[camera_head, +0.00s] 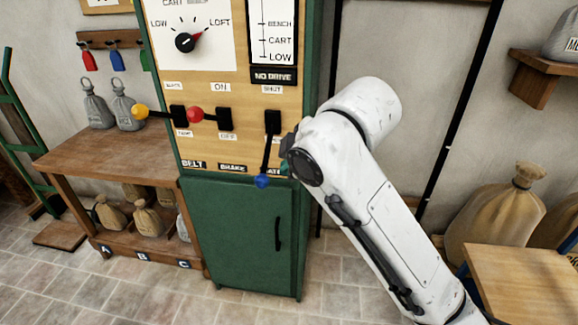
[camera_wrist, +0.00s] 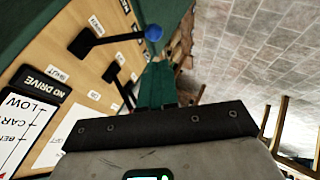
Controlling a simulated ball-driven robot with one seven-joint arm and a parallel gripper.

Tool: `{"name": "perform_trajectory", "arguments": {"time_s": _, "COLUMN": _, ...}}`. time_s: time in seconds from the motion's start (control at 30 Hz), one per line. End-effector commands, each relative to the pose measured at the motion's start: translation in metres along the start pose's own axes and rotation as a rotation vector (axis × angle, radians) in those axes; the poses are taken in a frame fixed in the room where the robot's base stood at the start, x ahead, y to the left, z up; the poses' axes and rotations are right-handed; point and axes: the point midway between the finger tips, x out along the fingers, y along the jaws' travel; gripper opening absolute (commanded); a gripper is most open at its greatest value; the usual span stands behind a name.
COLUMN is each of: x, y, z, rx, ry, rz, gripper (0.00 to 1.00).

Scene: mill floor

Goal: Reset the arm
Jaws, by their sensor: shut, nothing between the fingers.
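My white arm (camera_head: 372,185) reaches up from the lower right to the control panel (camera_head: 235,135). My gripper (camera_head: 288,147) is mostly hidden behind the wrist, beside the right lever. In the wrist view, my gripper (camera_wrist: 160,127) shows as a dark bar with screws across the bottom; it is shut and empty. The lever with the blue knob (camera_head: 262,181) points down from its black slot, below a SHUT label. Its blue knob also shows in the wrist view (camera_wrist: 154,33). The red-knob lever (camera_head: 195,115) and yellow-knob lever (camera_head: 140,111) point left.
A green cabinet (camera_head: 240,235) stands under the panel. A wooden bench (camera_head: 115,150) with grey sacks (camera_head: 96,108) is at left. A big tan sack (camera_head: 492,217), a wooden table (camera_head: 530,280) and a wall shelf (camera_head: 540,62) are at right. Tiled floor (camera_head: 120,285) is open in front.

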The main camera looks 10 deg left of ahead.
Motion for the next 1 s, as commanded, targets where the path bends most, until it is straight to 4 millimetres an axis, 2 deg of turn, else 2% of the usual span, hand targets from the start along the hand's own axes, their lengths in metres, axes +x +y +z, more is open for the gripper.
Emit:
{"name": "perform_trajectory", "arguments": {"time_s": 0.17, "x": 0.001, "y": -0.001, "z": 0.001, "rx": 0.007, "ry": 0.002, "rz": -0.001, "gripper": 0.00}}
{"name": "perform_trajectory", "arguments": {"time_s": 0.27, "x": 0.004, "y": -0.010, "z": 0.008, "rx": 0.061, "ry": 0.010, "rz": -0.009, "gripper": 0.00}}
{"name": "perform_trajectory", "arguments": {"time_s": 0.37, "x": 0.010, "y": -0.029, "z": 0.025, "rx": 0.173, "ry": 0.019, "rz": -0.021, "gripper": 0.00}}
{"name": "perform_trajectory", "arguments": {"time_s": 0.47, "x": 0.016, "y": -0.056, "z": 0.051, "rx": 0.329, "ry": 0.018, "rz": -0.034, "gripper": 0.00}}
{"name": "perform_trajectory", "arguments": {"time_s": 0.57, "x": 0.021, "y": -0.088, "z": 0.080, "rx": 0.492, "ry": -0.001, "rz": -0.047, "gripper": 0.00}}
{"name": "perform_trajectory", "arguments": {"time_s": 0.77, "x": 0.021, "y": -0.166, "z": 0.145, "rx": 0.816, "ry": -0.088, "rz": -0.071, "gripper": 0.00}}
{"name": "perform_trajectory", "arguments": {"time_s": 0.87, "x": 0.016, "y": -0.211, "z": 0.177, "rx": 0.972, "ry": -0.158, "rz": -0.078, "gripper": 0.00}}
{"name": "perform_trajectory", "arguments": {"time_s": 1.0, "x": -0.003, "y": -0.282, "z": 0.223, "rx": 1.180, "ry": -0.285, "rz": -0.082, "gripper": 0.00}}
